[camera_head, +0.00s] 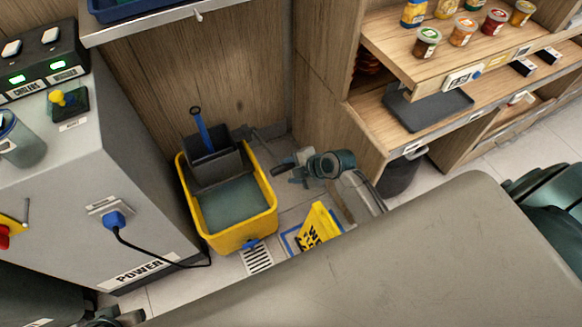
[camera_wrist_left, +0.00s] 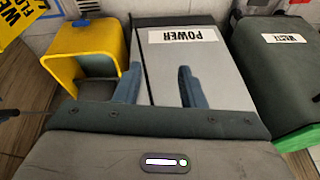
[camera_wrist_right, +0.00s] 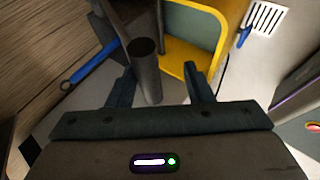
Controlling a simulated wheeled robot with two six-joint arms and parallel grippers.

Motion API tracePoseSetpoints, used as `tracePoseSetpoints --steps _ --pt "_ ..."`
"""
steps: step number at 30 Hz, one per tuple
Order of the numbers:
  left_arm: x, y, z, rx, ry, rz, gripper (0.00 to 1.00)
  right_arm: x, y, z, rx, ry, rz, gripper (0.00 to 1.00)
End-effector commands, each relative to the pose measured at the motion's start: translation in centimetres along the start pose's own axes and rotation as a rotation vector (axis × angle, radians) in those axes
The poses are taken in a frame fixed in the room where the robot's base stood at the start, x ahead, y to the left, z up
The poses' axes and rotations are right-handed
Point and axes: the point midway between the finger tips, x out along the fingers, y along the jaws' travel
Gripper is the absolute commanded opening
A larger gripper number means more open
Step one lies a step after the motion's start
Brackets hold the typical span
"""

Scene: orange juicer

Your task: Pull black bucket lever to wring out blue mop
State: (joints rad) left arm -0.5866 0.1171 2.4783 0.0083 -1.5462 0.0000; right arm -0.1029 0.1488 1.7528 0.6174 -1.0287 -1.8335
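The yellow bucket (camera_head: 262,222) stands on the floor with grey water inside and a black wringer (camera_head: 215,172) at its back. The blue mop handle (camera_head: 203,131) rises from the wringer; the mop head is hidden. It also shows in the right wrist view (camera_wrist_right: 90,66). My right gripper (camera_wrist_right: 158,88) is open beside the bucket, with the black lever's round end (camera_wrist_right: 146,70) between its fingers. Gaps show beside the lever, so I see no grip. My left gripper (camera_wrist_left: 160,86) is open and empty, facing the grey power cabinet.
The grey power cabinet (camera_head: 145,200) is left of the bucket, with a black cable to a blue plug. A yellow floor sign (camera_head: 318,226) stands right of it, near a floor drain (camera_head: 257,260). Wooden shelves (camera_head: 375,40) with jars are at right. A grey bin (camera_wrist_left: 255,70) shows in the left wrist view.

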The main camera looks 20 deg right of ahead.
Motion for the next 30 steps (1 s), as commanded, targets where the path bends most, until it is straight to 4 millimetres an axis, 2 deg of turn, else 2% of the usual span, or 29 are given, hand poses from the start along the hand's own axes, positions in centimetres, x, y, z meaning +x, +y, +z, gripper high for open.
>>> tracePoseSetpoints --steps 8,11,17,21,25,30 --pt "-0.1 0.0 0.0 0.000 -0.001 0.000 0.36 -0.6 0.1 0.1 -0.002 -0.002 0.002 0.45" --pt "-0.2 -0.1 0.1 0.000 -0.008 -0.004 0.36 -2.0 0.2 0.1 -0.004 -0.003 0.002 0.45" --pt "-0.4 -0.2 0.2 0.000 -0.028 -0.009 0.36 -6.2 0.1 0.1 -0.007 -0.003 0.001 0.45" --pt "0.4 -0.3 0.3 0.000 -0.038 -0.010 0.36 -8.8 0.1 0.0 -0.005 -0.003 0.000 0.45" --pt "1.0 -0.3 0.4 0.000 -0.041 -0.010 0.36 -10.1 0.0 0.1 -0.002 -0.002 0.001 0.45" --pt "1.3 -0.3 0.4 0.000 -0.043 -0.010 0.36 -10.8 0.1 0.0 -0.002 -0.001 0.002 0.45"
